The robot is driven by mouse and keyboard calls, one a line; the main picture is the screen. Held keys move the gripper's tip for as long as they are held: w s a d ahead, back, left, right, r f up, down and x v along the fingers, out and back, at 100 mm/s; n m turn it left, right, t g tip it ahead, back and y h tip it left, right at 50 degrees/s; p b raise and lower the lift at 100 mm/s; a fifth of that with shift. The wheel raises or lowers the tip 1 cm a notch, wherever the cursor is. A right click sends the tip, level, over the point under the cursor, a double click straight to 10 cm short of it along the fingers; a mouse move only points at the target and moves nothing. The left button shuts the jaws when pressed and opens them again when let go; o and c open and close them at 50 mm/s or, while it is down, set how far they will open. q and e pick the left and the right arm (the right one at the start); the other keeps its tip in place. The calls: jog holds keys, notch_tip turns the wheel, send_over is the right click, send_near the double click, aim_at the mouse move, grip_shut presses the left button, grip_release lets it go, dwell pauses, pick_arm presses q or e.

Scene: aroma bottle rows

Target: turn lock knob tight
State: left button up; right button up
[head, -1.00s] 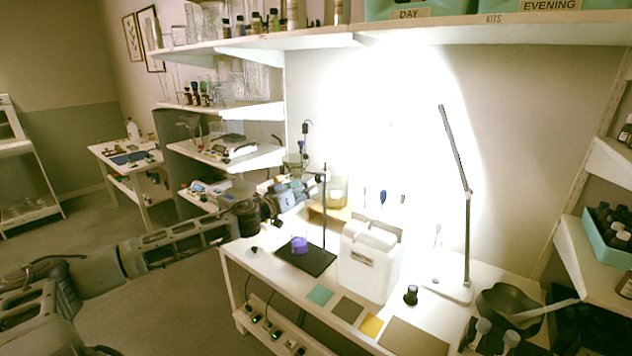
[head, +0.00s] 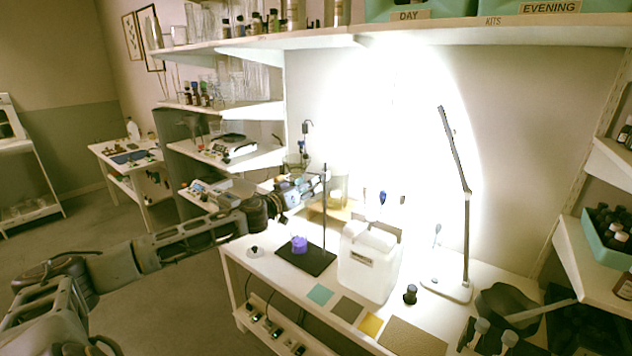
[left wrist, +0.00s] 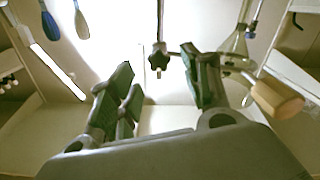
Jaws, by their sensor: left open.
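A dark star-shaped lock knob (left wrist: 158,56) sits on a thin upright rod in the left wrist view. The rod also shows in the head view (head: 324,210), rising from a black stand base (head: 318,262). My left gripper (left wrist: 157,72) is open, with its fingers on either side of the knob in the picture. Contact with the knob cannot be made out. In the head view my left gripper (head: 318,182) is close to the upper rod, and the knob is too small to pick out. My right gripper is not in view.
A clamp with a cork-coloured handle (left wrist: 276,99) and a glass flask (left wrist: 236,46) are right of the knob. A purple object (head: 299,244) rests on the stand base. A white container (head: 369,262) and a lamp (head: 467,240) stand to the right.

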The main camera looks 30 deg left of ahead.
pick_arm(q)
jog(key=shift+w+d+p, duration=0.2)
jog(key=shift+w+p, duration=0.8)
jog(key=shift+w, duration=1.4)
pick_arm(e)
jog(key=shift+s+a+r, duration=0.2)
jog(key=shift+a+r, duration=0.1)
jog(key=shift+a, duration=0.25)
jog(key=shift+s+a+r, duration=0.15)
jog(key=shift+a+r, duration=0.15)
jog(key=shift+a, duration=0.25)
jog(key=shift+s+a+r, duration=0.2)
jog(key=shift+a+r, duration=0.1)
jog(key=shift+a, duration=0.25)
pick_arm(q)
jog(key=c, duration=1)
jog(key=shift+c, duration=0.2)
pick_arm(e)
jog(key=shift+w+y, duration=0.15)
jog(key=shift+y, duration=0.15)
